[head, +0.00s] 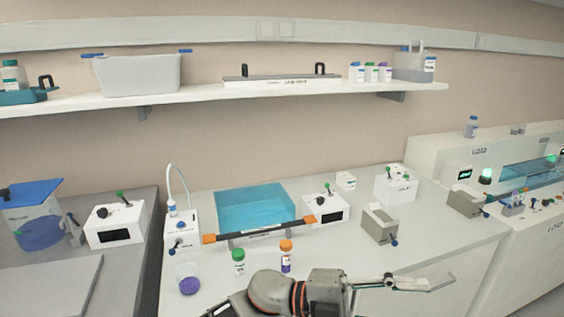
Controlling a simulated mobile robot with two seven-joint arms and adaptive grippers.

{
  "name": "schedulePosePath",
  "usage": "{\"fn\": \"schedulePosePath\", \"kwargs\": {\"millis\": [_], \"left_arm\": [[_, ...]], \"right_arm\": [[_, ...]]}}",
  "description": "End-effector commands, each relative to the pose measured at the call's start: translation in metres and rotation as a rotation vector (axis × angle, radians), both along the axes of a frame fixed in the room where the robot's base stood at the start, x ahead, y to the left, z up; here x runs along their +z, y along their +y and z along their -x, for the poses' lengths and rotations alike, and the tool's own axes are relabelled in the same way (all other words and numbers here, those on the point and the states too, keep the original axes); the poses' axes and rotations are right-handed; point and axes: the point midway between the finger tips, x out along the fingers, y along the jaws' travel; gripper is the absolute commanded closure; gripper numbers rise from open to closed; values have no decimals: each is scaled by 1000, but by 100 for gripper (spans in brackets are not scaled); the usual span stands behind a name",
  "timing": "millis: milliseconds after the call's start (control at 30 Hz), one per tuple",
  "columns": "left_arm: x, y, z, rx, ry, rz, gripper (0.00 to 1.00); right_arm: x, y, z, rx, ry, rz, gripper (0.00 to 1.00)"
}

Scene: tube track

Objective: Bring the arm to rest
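One grey arm with orange rings reaches in along the bottom edge, from the lower left towards the right, so I take it as my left arm. Its gripper (440,281) points right, low over the front of the white bench (345,262). I see nothing held in it. The fingers show nearly edge-on, so their opening is unclear. My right gripper is not in view.
A blue water bath (255,206) stands behind the arm. A green-capped bottle (238,262) and an orange-capped bottle (286,257) stand close behind the arm. Bench surface right of the gripper is clear.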

Motion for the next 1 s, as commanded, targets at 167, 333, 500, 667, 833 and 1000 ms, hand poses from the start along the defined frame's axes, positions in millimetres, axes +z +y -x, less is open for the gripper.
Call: {"fn": "schedulePosePath", "kwargs": {"millis": [167,333,500,667,833,1000], "left_arm": [[-4,36,-40,261,255,196,57],[-43,94,-82,537,505,298,57],[-117,169,-103,820,760,322,57],[-200,241,-93,1061,985,281,57],[-285,311,-51,1275,1198,189,57],[-352,368,9,1440,1378,72,57]], "right_arm": [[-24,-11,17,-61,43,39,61],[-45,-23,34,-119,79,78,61],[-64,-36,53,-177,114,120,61],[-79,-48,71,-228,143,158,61],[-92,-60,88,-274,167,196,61],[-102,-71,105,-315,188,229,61]]}}
